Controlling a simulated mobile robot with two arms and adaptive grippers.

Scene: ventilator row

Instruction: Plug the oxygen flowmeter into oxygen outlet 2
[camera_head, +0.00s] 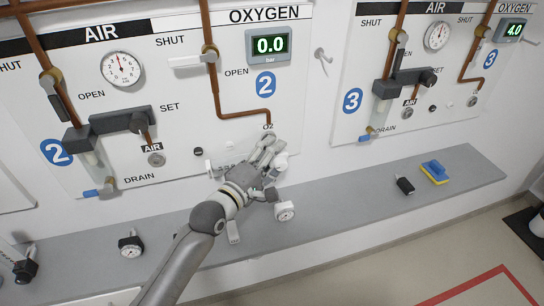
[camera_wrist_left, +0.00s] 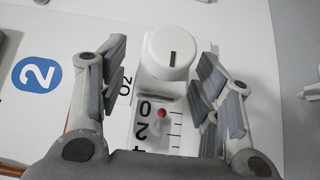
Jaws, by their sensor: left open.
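The oxygen flowmeter is a white body with a round knob, a numbered scale and a red ball; it fills the middle of the left wrist view (camera_wrist_left: 172,52). In the head view a white part of it shows beside my fingers (camera_head: 281,162). My left gripper (camera_head: 266,164) is open, with one finger on each side of the flowmeter, in front of oxygen panel 2 (camera_head: 290,95). The O2 label (camera_head: 267,126) of outlet 2 shows just above; the outlet itself is hidden. I cannot tell whether the flowmeter is seated in it. My right gripper is not in view.
A grey ledge (camera_head: 340,190) runs below the panels. On it are a round white gauge (camera_head: 285,211) close under my gripper, a black gauge (camera_head: 130,244), a black item (camera_head: 404,185) and a blue-yellow block (camera_head: 434,171). A copper pipe (camera_head: 216,90) runs above the outlet.

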